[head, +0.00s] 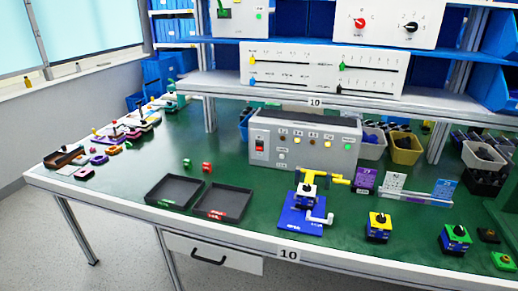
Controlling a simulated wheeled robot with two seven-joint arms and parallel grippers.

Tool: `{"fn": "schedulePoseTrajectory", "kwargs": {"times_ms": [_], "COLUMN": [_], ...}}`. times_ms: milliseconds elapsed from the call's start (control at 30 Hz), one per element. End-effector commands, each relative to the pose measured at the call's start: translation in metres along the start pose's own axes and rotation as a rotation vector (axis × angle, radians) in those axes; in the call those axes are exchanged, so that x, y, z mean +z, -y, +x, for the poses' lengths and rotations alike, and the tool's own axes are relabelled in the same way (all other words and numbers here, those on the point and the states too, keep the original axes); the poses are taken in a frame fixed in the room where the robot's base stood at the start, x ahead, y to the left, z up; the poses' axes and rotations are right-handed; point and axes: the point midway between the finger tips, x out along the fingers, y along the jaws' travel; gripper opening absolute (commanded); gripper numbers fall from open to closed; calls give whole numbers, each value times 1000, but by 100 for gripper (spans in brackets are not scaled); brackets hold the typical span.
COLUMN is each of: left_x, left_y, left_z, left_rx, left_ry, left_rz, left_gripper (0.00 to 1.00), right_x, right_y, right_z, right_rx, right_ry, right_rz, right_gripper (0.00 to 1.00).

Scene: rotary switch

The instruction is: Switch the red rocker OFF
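The red rocker (260,146) is a small upright red switch in a dark frame. It sits at the left end of the front face of a grey control box (327,156) on the green bench. The rocker is too small here to tell which half is pressed in. Small buttons and lamps, including a green one at the right end (348,146), are on the same face. Neither of my grippers is in view, and nothing covers the rocker.
Two black trays (158,203) lie front left of the box, with small green and red blocks behind them. A blue-based valve fixture (290,225) stands in front of the box. Shelves with switch panels (318,70) overhang behind. The bench is clear just left of the box.

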Motion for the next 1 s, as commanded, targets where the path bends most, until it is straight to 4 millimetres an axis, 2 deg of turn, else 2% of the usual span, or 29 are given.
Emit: {"fn": "schedulePoseTrajectory", "kwargs": {"times_ms": [67,333,1000], "left_x": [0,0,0], "left_y": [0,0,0], "left_z": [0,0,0], "left_rx": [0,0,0], "left_ry": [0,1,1], "left_rz": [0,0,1], "left_gripper": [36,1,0], "right_x": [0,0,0], "right_y": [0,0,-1], "right_z": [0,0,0], "right_rx": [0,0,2], "right_ry": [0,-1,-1], "right_rz": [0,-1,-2], "right_gripper": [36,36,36]}}
